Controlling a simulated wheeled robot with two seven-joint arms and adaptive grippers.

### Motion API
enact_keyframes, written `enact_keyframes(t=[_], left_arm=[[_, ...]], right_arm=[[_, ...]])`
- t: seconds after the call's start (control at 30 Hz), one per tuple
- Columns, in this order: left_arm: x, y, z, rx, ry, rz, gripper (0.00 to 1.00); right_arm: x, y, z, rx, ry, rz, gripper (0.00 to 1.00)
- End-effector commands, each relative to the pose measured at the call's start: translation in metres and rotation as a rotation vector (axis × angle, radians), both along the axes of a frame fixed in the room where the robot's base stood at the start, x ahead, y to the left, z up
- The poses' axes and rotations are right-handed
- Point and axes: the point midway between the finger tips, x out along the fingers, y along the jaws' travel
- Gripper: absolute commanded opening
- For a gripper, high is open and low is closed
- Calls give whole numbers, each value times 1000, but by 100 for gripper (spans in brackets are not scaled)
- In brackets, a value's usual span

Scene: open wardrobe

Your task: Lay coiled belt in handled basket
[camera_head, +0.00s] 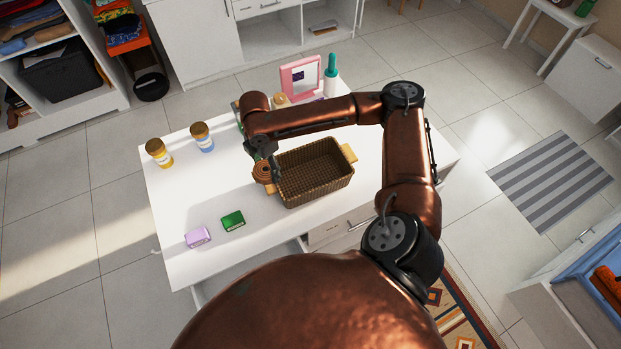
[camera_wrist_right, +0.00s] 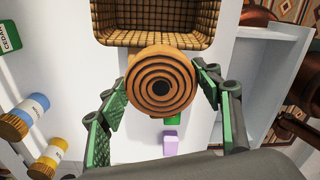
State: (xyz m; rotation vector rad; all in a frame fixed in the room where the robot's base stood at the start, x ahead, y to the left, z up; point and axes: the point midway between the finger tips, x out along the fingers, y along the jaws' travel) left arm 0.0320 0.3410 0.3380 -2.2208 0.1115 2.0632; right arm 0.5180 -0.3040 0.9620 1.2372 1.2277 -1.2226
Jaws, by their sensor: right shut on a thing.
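The coiled belt (camera_head: 262,173) is a brown spiral roll, and it shows large in the right wrist view (camera_wrist_right: 162,82). My right gripper (camera_head: 266,163) is shut on it, with green finger pads on both sides of the roll. The handled basket (camera_head: 318,190) is brown, woven and rectangular, with pale handles at its ends. It stands on the white table; the part of its inside that shows looks empty. The belt is at the basket's left end, by the left handle; its height is hard to judge. The basket's wall (camera_wrist_right: 160,38) is just beyond the belt in the wrist view. My left gripper is not in view.
On the white table (camera_head: 180,245) are a yellow jar (camera_head: 160,155), a blue jar (camera_head: 202,138), a green box (camera_head: 232,220) and a lilac box (camera_head: 198,237). The table's left part is mostly free.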

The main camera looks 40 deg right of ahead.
Motion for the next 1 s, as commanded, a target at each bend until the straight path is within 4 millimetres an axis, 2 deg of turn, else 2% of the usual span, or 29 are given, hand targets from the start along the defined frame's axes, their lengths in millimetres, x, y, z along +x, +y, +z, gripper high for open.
enact_keyframes(t=[0.4,0.6,0.73,0.87,1.0], left_arm=[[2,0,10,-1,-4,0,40],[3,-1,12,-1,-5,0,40],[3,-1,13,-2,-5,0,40],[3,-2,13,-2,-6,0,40],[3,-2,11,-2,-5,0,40]], right_arm=[[-14,-67,-36,-2,-23,897,32],[-21,-93,-49,-9,-28,1245,32],[-24,-102,-53,-11,-30,1378,32],[-25,-105,-59,-11,-29,1436,32],[-26,-106,-77,-9,-28,1445,32]])
